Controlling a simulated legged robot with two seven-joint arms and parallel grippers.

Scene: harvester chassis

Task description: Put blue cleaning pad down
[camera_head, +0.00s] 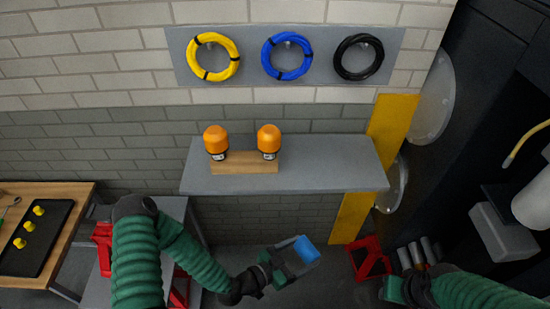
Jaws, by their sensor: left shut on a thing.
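The blue cleaning pad (304,248) is at the tip of my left gripper (291,257), which is shut on it. The gripper holds it in front of the lower wall, below the front edge of the grey shelf. My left arm comes in from the lower left, in a green sleeve. My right arm shows at the lower right, also green. The dark fingers of my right gripper (414,257) show beyond it, near the machine, and I cannot tell whether they are open.
The grey shelf (330,165) carries two orange beacons (216,141) on a wooden block (245,168). A table with a black tray (35,240) stands at left. Red stands (369,260) are low down. The dark machine (480,100) fills the right side. Coiled cables (287,57) hang above.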

